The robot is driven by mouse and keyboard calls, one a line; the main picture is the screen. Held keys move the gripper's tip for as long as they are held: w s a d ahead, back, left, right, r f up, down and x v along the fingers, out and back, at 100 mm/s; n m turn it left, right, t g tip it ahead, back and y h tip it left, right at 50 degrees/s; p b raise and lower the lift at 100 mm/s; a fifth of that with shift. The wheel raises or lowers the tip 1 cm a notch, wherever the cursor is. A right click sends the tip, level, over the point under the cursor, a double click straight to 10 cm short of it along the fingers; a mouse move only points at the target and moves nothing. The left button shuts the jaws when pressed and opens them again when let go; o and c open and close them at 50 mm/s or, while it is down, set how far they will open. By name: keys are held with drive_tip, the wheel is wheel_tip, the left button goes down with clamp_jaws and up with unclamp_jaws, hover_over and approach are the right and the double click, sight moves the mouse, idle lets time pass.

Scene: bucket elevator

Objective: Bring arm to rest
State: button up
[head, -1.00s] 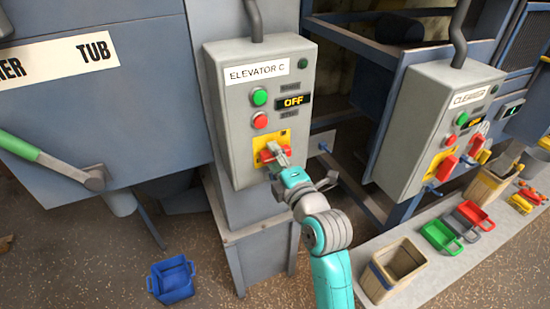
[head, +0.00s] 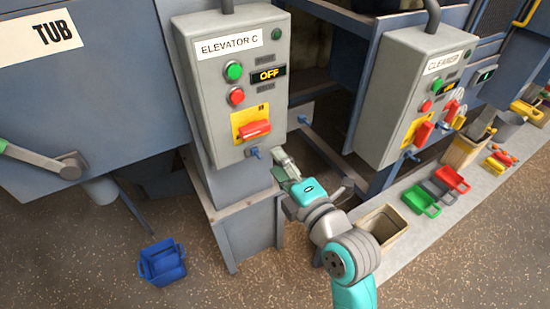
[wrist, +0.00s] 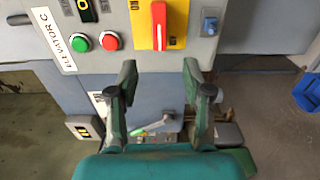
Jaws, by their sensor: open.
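My gripper (head: 281,168) is just below and to the right of the Elevator C control box (head: 205,130) in the head view, apart from it. In the wrist view my gripper (wrist: 160,80) shows two spread fingers with nothing between them. The red rotary handle (head: 255,129) sits on a yellow plate on the box, and the display (head: 268,75) reads OFF. In the wrist view the red handle (wrist: 159,25) lies beyond the fingertips. My teal and grey arm reaches up from the lower right of the head view.
The Cleaner control box (head: 405,110) stands to the right. Below it a pale ledge (head: 415,240) holds a wooden bin (head: 384,226), a green tray (head: 420,202) and a red tray (head: 452,179). A blue bucket (head: 162,263) is on the floor at lower left, with open floor around it.

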idle(0.4)
drive_tip(key=s+d+f+m+h, duration=0.7)
drive_tip(key=s+d+f+m, duration=0.7)
drive_tip(key=s+f, duration=0.3)
drive_tip(key=s+d+m+h, duration=0.1)
drive_tip(key=s+d+m, duration=0.1)
drive_tip(key=s, duration=0.5)
drive_tip(key=s+d+m+h, duration=0.1)
drive_tip(key=s+d+m, duration=0.1)
drive_tip(key=s+m, duration=0.3)
drive_tip(key=s+d+f+m+h, duration=0.1)
drive_tip(key=s+m, duration=0.3)
drive_tip(key=s, duration=0.6)
drive_tip(key=shift+s+d, duration=0.3)
drive_tip(key=shift+d, duration=0.45)
